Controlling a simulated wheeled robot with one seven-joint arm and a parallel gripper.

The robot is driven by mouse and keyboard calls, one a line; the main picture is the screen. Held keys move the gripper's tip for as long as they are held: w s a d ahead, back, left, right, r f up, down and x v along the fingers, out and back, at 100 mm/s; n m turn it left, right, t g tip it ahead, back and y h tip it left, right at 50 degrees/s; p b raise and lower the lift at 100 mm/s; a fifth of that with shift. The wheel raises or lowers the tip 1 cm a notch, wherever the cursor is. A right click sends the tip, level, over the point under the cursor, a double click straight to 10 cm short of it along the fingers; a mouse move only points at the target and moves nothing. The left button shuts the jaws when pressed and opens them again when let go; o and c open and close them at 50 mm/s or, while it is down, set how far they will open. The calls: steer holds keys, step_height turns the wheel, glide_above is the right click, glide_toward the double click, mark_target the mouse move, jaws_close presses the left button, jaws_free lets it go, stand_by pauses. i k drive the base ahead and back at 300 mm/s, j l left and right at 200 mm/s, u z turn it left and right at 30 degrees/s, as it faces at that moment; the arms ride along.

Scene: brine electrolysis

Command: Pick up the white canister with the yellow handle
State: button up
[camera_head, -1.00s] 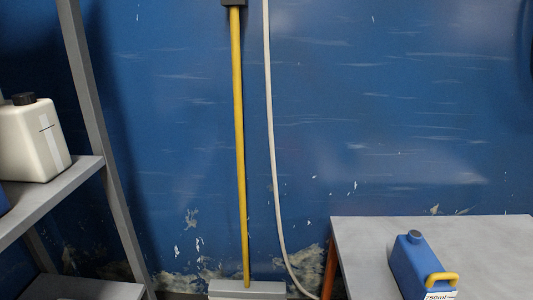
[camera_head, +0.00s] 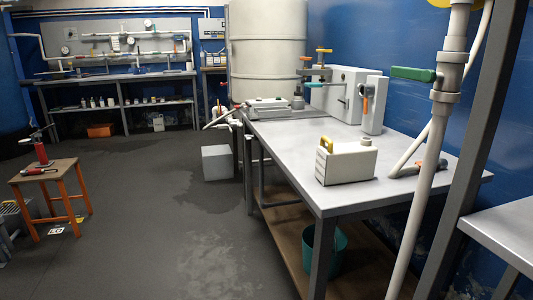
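A white canister (camera_head: 348,164) with a yellow handle (camera_head: 326,146) stands upright on the grey-topped workbench (camera_head: 285,152) at the right of the middle. The handle is at its upper left end, and the canister stands near the bench's front edge. My gripper is not in view.
A grey machine (camera_head: 340,93) stands at the bench's back. A pipe with a green-handled valve (camera_head: 413,75) and a grey post (camera_head: 480,130) rise at the right foreground. A stool (camera_head: 50,178) with red tools stands left. A grey box (camera_head: 217,162) is on the floor, which is otherwise mostly clear.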

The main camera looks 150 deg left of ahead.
mark_target(344, 162)
steer(key=u, duration=4.25)
steer(key=i+l+u, duration=0.3)
steer(key=i, duration=0.25)
